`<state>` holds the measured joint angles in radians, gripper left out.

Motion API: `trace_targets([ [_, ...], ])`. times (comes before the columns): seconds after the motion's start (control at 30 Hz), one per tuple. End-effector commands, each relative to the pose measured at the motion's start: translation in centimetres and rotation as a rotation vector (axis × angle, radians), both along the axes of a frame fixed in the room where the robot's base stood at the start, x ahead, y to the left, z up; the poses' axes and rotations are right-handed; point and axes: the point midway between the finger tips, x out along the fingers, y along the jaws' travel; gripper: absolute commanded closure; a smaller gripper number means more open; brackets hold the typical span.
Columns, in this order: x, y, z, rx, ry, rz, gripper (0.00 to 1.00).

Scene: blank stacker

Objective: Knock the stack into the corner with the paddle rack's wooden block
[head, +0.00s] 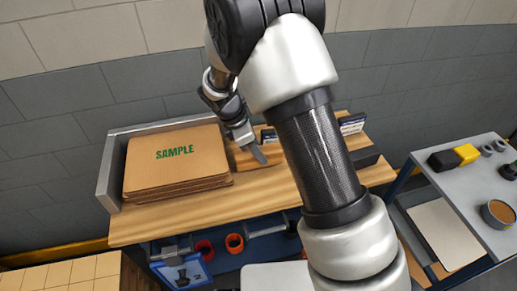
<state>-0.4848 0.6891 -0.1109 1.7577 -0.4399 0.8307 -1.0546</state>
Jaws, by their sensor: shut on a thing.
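The stack of flat brown cardboard blanks (176,178), marked SAMPLE in green, lies at the left of the wooden worktop (205,218). A grey metal corner fence (108,178) runs along its left and back sides. My gripper (254,147) is just right of the stack, pointing down, and is shut on a wooden block (240,158). My arm hides part of the worktop to the right, and the paddle rack cannot be made out clearly.
Small boxes with white labels (352,124) stand at the back of the worktop. A grey side table (465,195) at the right holds a yellow and black item (457,157) and a round tin (498,213).

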Motion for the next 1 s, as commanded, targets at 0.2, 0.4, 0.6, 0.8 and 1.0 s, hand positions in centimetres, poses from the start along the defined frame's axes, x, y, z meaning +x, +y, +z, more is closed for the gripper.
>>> trace_targets([
  [0.2,0.0,0.0,-0.4,0.0,-0.001,-0.001,0.97],
  [0.4,0.0,0.0,-0.4,0.0,-0.001,-0.001,0.97],
  [0.6,0.0,0.3,-0.4,0.001,-0.001,0.0,0.97],
  [0.8,-0.1,0.9,-0.4,0.001,-0.002,0.001,0.97],
  [1.0,-0.2,1.5,-0.4,0.001,-0.002,0.001,0.97],
])
